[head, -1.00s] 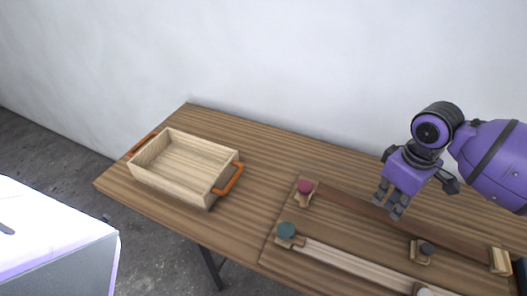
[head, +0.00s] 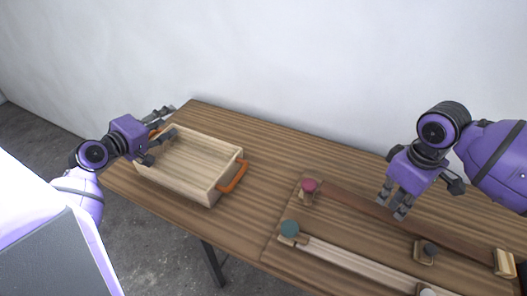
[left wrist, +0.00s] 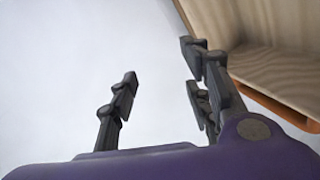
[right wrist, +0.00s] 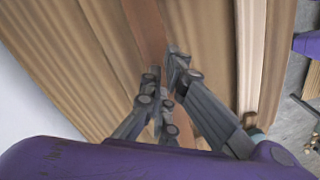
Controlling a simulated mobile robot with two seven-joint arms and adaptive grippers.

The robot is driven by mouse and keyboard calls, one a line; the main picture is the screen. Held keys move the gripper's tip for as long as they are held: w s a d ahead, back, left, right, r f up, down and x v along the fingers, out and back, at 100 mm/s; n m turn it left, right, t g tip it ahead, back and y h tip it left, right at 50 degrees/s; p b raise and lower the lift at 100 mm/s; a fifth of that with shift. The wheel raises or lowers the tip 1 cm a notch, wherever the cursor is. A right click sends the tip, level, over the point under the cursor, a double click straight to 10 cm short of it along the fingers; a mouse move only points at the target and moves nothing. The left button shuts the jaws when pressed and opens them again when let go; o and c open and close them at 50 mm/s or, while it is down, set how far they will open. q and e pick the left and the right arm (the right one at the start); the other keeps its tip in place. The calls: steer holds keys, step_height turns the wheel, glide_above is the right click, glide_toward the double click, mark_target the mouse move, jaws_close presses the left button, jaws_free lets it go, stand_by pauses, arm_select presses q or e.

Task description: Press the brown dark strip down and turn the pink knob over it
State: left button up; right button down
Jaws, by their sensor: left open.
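The brown dark strip (head: 345,201) lies along the back of a wooden board on the table. The pink knob (head: 309,186) stands at its left end, on a small light-wood piece. My right gripper (head: 393,207) hangs over the middle of the strip, fingers pointing down and close together. In the right wrist view the strip (right wrist: 146,32) runs beyond these fingertips; whether they touch it or hold anything is unclear. My left gripper (head: 164,127) is open and empty beside the tray's far-left end. Its spread fingers (left wrist: 160,78) also show in the left wrist view.
A wooden tray (head: 180,182) with orange handles stands at the table's left. A pale strip (head: 350,262) with a teal knob (head: 290,228) lies in front of the brown one. A dark knob (head: 430,249) stands between the strips, and a wooden block (head: 505,263) at the right.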

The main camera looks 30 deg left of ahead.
arm_select(q)
steer(key=w+d+r+m+g+h, duration=0.1)
steer(key=w+d+m+h, duration=0.2)
steer(key=d, duration=0.5)
steer(key=w+d+r+m+g+h, duration=0.1)
steer(key=w+d+m+h, duration=0.1)
steer(key=w+d+m, duration=0.35)
arm_select(e)
steer(key=shift+d, duration=0.1)
arm_select(q)
steer(key=m+g+y, duration=0.1)
steer(key=m+g, duration=1)
steer(key=m, duration=0.7)
glide_above(309, 185)
steer(key=s+a, duration=0.3)
steer(key=a, duration=0.1)
steer(key=shift+n, duration=0.35)
steer(key=x, duration=1)
steer(key=shift+w+d+f, duration=0.1)
steer(key=shift+w+f, duration=0.2)
steer(key=shift+w, duration=0.15)
